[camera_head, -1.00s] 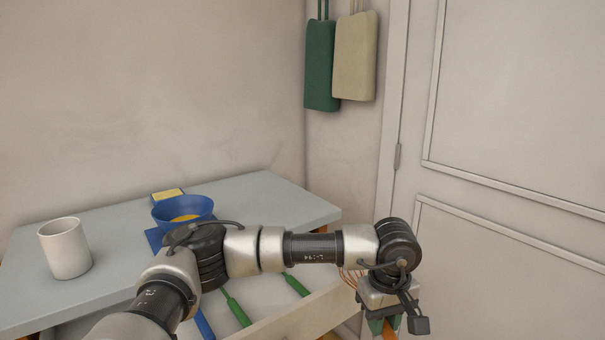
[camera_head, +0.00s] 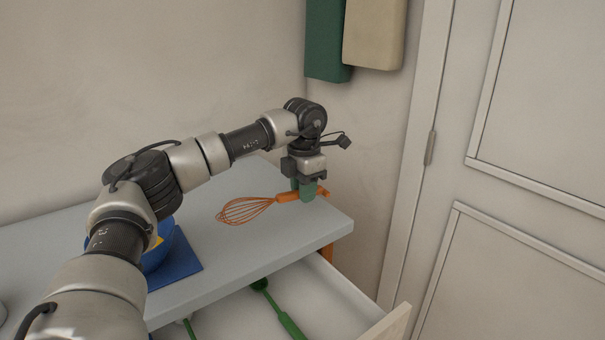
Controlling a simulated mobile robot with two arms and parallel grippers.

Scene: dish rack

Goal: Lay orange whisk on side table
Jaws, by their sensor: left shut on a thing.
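The orange whisk (camera_head: 247,209) is at the right end of the grey side table (camera_head: 225,262), its wire head pointing left and its handle to the right. My left gripper (camera_head: 305,192) is shut on the whisk's handle from above, its green fingertips around it. The whisk appears level and low over the tabletop; I cannot tell whether it touches the surface. My right gripper is not in view.
A blue bowl (camera_head: 161,254) on a blue mat (camera_head: 178,272) is partly hidden behind my left arm. Below the tabletop an open drawer (camera_head: 345,301) holds a green utensil (camera_head: 281,311). Cutting boards (camera_head: 372,32) hang on the wall. The tabletop's right front is clear.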

